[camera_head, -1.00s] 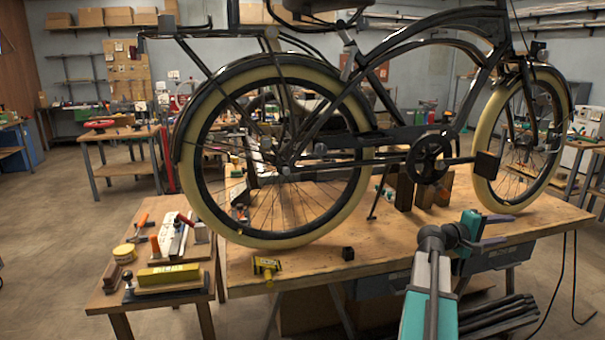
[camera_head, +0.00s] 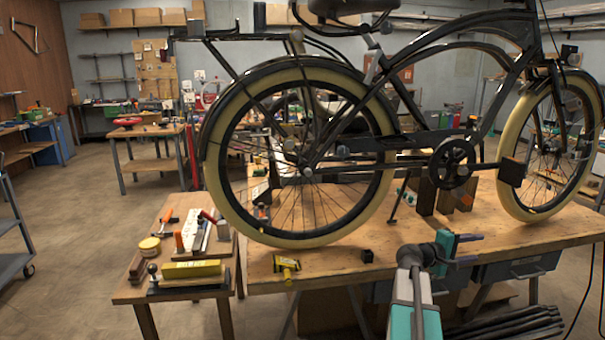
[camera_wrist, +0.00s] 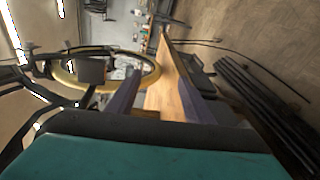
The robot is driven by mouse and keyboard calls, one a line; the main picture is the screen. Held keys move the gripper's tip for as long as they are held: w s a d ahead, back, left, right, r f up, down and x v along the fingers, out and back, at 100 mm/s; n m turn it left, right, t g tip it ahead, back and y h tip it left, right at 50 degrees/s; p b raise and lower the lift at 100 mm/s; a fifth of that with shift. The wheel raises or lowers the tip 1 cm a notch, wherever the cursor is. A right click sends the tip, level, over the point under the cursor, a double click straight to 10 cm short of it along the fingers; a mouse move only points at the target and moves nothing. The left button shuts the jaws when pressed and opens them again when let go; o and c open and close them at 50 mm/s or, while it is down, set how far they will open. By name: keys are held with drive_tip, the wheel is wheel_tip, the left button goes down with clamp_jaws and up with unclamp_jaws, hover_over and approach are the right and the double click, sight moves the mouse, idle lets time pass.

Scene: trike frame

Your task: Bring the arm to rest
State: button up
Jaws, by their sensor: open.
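My gripper (camera_head: 466,248) is in front of the workbench's (camera_head: 325,265) front edge, right of centre in the head view. Its two dark fingers are apart and point right, with nothing seen between them. In the wrist view my gripper's fingers (camera_wrist: 160,100) stand apart too, with the bench top behind them. The black bicycle (camera_head: 455,160) with cream tyres stands upright on the bench, behind my gripper. My arm is bent below the gripper and its lower part runs out of the picture.
A small side table (camera_head: 135,292) with tools stands at the bench's left end. A yellow-labelled item (camera_head: 286,264) and a small black block (camera_head: 367,256) lie near the bench's front edge. Dark bars (camera_head: 515,325) lie below the bench. Open floor (camera_head: 75,230) lies to the left.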

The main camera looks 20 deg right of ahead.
drive_tip(key=w+a+f+n+t+y+p, duration=0.1)
drive_tip(key=w+a+f+n+y, duration=0.1)
drive_tip(key=w+a+f, duration=0.5)
drive_tip(key=w+a+f+n+t+y, duration=0.1)
drive_tip(key=w+a+f+t, duration=0.15)
drive_tip(key=a+f, duration=0.75)
drive_tip(key=s+a+f+n+y+p, duration=0.15)
drive_tip(key=a+f+y, duration=0.25)
drive_tip(key=a+f, duration=1.3)
drive_tip(key=s+a+f+g+y+p, duration=0.1)
drive_tip(key=s+a+f+g+y, duration=0.25)
drive_tip(key=s+a+f, duration=0.95)
drive_tip(key=s+a+f+m+g+y, duration=0.1)
drive_tip(key=s+a+f+m+y, duration=0.1)
drive_tip(key=s+a, duration=0.4)
drive_tip(key=s+a+f+m+g+y, duration=0.2)
drive_tip(key=s+a, duration=0.5)
drive_tip(key=a, duration=0.5)
drive_tip(key=shift+s+f+g+y, duration=0.15)
drive_tip(key=shift+f+g+y, duration=0.15)
drive_tip(key=shift+f+y, duration=0.65)
drive_tip(key=shift+d+r, duration=0.1)
